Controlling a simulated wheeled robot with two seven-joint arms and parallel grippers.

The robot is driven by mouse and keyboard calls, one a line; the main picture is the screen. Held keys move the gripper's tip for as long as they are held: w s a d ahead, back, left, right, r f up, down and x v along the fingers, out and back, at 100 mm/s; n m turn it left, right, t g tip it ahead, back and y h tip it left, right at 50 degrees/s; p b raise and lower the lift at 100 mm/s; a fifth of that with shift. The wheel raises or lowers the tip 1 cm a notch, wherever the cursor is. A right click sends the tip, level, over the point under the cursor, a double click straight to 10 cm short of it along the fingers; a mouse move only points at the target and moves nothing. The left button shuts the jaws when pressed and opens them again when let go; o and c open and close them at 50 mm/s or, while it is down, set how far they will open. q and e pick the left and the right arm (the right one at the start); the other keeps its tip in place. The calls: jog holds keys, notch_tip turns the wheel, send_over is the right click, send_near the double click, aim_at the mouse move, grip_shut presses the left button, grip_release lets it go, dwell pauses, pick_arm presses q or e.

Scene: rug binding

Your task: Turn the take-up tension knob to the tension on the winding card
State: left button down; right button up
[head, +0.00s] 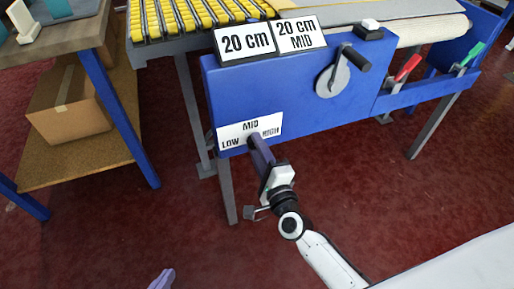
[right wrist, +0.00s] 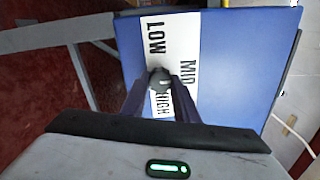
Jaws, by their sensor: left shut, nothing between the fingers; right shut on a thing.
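The tension knob (right wrist: 160,76) is small and dark, in front of a white scale plate (head: 248,130) marked LOW, MID and HIGH on the blue panel. My right gripper (head: 256,146) is shut on the knob; its fingers (right wrist: 161,95) flank it in the right wrist view. The fingers hide the knob in the head view. I cannot tell which mark the knob points at. The winding card (head: 300,36) reads "20 cm MID" and stands on top of the panel. My left gripper (head: 163,278) is shut and empty at the bottom edge, away from the panel.
A "20 cm" sign (head: 246,43) stands beside the card. A crank (head: 342,74) with a black handle sits on the panel's face. Red (head: 407,67) and green (head: 470,56) levers are at the right. A wooden table (head: 60,40) stands left, with a cardboard box (head: 68,104) below.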

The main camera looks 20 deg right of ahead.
pick_arm(q)
jog(key=shift+s+f, duration=0.1)
jog(key=shift+f, duration=0.05)
dwell(0.3)
jog(key=shift+f, duration=0.15)
pick_arm(e)
jog(key=o, duration=1.1)
jog(key=shift+c, duration=0.2)
jog(key=shift+s, duration=0.1)
pick_arm(q)
jog(key=shift+s+a+r+p, duration=0.25)
jog(key=shift+a+r+p, duration=0.3)
jog(key=shift+p, duration=0.1)
pick_arm(e)
jog(key=s, duration=1)
jog(key=shift+d, duration=0.15)
pick_arm(q)
jog(key=shift+d, duration=0.1)
jog(key=shift+s+d, duration=0.1)
